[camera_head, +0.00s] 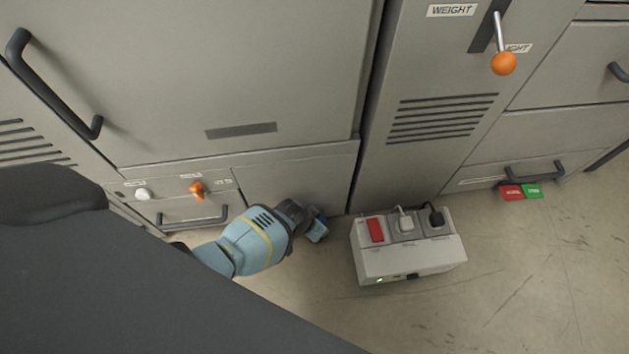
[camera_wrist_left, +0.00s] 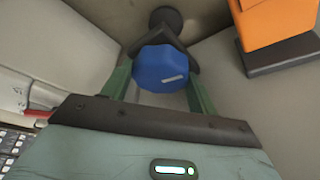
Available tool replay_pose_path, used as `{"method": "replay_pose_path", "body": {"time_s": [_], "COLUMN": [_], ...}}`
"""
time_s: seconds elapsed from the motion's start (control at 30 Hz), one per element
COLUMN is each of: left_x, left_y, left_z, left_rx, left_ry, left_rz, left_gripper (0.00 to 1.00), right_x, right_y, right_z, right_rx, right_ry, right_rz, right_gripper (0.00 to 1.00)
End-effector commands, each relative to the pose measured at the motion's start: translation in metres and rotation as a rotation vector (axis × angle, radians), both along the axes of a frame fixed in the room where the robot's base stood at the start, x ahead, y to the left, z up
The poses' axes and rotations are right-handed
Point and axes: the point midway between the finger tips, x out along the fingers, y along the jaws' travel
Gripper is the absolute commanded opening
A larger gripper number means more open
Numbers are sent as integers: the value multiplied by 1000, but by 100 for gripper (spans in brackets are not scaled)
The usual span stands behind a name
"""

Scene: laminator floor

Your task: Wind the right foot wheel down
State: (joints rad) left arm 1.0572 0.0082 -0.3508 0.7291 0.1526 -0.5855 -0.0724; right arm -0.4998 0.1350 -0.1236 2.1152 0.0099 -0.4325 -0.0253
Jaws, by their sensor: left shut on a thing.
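A blue foot wheel (camera_wrist_left: 161,68) with a small pale mark on its face shows in the left wrist view. A dark round foot or stem (camera_wrist_left: 166,18) lies beyond it. My left gripper (camera_wrist_left: 160,78) has its green fingers on both sides of the wheel and is shut on it. In the head view my left gripper (camera_head: 312,222) is low at the base of the grey machine, and a small part of the blue wheel (camera_head: 319,230) shows at its tip. The gripper hides most of the wheel there. My right gripper is in neither view.
A grey power box (camera_head: 410,262) with a red switch and plugs stands on the floor just right of my gripper. An orange block (camera_wrist_left: 272,20) on a dark base is close by in the wrist view. Red and green pedals (camera_head: 521,191) lie farther right. Open floor is in front.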

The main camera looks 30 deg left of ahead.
Motion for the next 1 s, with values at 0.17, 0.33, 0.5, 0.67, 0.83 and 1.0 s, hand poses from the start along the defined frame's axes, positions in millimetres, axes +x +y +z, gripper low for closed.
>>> {"method": "replay_pose_path", "body": {"time_s": [0.17, 0.33, 0.5, 0.67, 0.83, 1.0], "left_x": [-1, -1, -1, -1, -1, -1], "left_y": [1, 1, 1, 1, 1, 1], "left_z": [-1, -1, -1, -1, -1, -1], "left_rx": [3, 3, 3, 4, 3, 3], "left_ry": [3, 3, 4, 4, 4, 3], "left_rz": [-73, -106, -116, -117, -116, -116], "left_gripper": [36, 36, 36, 36, 64, 81], "right_x": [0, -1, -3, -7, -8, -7], "right_y": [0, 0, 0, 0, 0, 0], "right_z": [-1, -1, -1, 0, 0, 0], "right_rx": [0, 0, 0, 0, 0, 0], "right_ry": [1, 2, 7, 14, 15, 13], "right_rz": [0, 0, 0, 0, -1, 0], "right_gripper": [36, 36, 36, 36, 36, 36]}}
